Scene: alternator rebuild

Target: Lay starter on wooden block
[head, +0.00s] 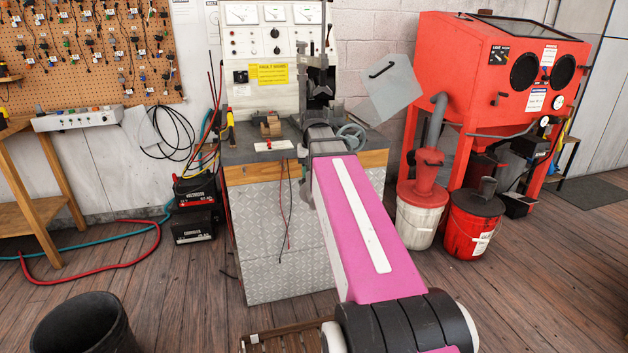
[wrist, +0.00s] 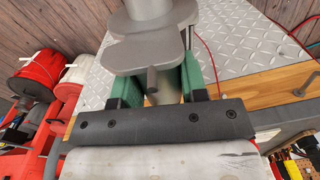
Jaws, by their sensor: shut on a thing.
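The starter (wrist: 150,52) is a grey metal body with a wide flange and a short stub, seen close up in the wrist view. My gripper (wrist: 160,84) has its green fingers shut on either side of it. In the head view my arm hides the gripper and I cannot clearly make out the starter. A small brown block (head: 270,126), which looks like the wooden block, sits on the grey bench top (head: 238,155), left of my arm. The starter appears apart from it.
The test bench's gauge panel (head: 272,40) stands behind the bench top. A handwheel (head: 351,137) is right of my arm. Cables hang over the bench's front. Batteries (head: 194,208) stand left; two buckets (head: 418,220) (head: 472,222) and a red blasting cabinet (head: 500,75) stand right.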

